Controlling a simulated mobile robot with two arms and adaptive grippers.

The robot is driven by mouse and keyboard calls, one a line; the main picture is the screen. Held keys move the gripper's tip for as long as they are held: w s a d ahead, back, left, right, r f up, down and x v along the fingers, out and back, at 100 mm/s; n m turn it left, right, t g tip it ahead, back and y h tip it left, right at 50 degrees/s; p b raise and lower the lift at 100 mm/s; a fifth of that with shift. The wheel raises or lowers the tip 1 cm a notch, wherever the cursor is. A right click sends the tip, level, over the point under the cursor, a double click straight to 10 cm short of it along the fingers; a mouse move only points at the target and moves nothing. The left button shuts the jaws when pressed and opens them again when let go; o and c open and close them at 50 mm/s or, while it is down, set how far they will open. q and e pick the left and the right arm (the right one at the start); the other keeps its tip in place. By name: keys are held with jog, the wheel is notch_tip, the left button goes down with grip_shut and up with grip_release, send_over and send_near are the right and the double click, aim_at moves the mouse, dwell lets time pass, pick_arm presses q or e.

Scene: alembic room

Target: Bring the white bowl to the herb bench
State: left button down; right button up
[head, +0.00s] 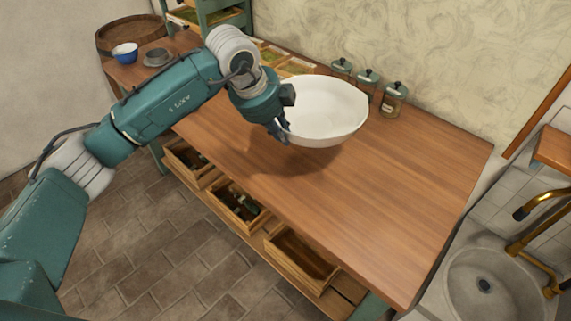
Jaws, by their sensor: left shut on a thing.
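The white bowl (325,112) is upright, over the wooden top of a bench (390,190) that stands against the wall. My left gripper (284,126) is shut on the bowl's left rim. A shadow lies on the bench top below and to the left of the bowl, so it looks held a little above the wood. The fingertips are partly hidden against the bowl. My right gripper is not in view.
Several green-lidded jars (394,97) stand at the bench's back edge. A blue bowl (124,53) and a grey cup (158,57) are at the far left. A stone sink (490,285) is at the right. The bench's right half is clear.

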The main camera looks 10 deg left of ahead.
pick_arm(q)
jog(key=shift+w+d+f+p, duration=0.1)
jog(key=shift+f+p, duration=0.65)
jog(key=shift+f, duration=2.5)
jog(key=shift+w+f+p, duration=0.1)
jog(key=shift+f+p, duration=0.6)
jog(key=shift+f, duration=2.5)
jog(key=c, duration=1.8)
grip_release()
jog(key=shift+s+f, duration=0.2)
jog(key=shift+s, duration=0.05)
jog(key=shift+o, duration=0.3)
jog(key=shift+r, duration=0.1)
jog(key=b+v, duration=0.2)
jog(key=v, duration=1)
jog(key=shift+b, duration=0.3)
